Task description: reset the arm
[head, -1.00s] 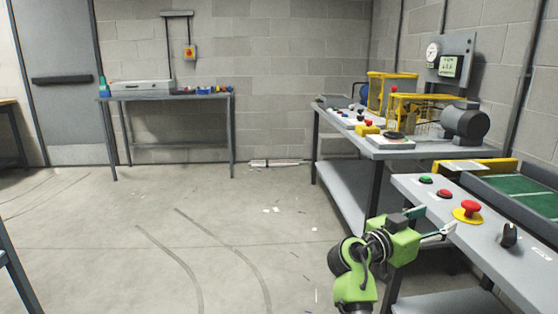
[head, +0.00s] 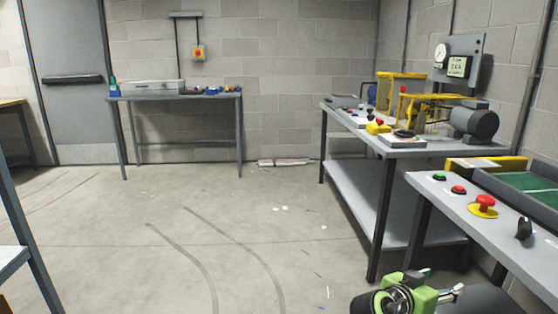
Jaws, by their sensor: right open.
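My right gripper (head: 447,293) is at the bottom right of the head view, on my green right arm. It is open and empty, low beside the front edge of the near right table (head: 467,214), and apart from the things on it. On that table are a green button (head: 439,176), a red button (head: 459,190), a red mushroom button (head: 485,202) on a yellow base and a black knob (head: 524,228). My left gripper is not in view.
A second table (head: 415,152) with yellow guards and a grey motor (head: 473,124) stands behind. A workbench (head: 186,97) is at the back wall. A bench edge (head: 12,258) enters at left. The middle floor (head: 200,220) is clear apart from small scraps.

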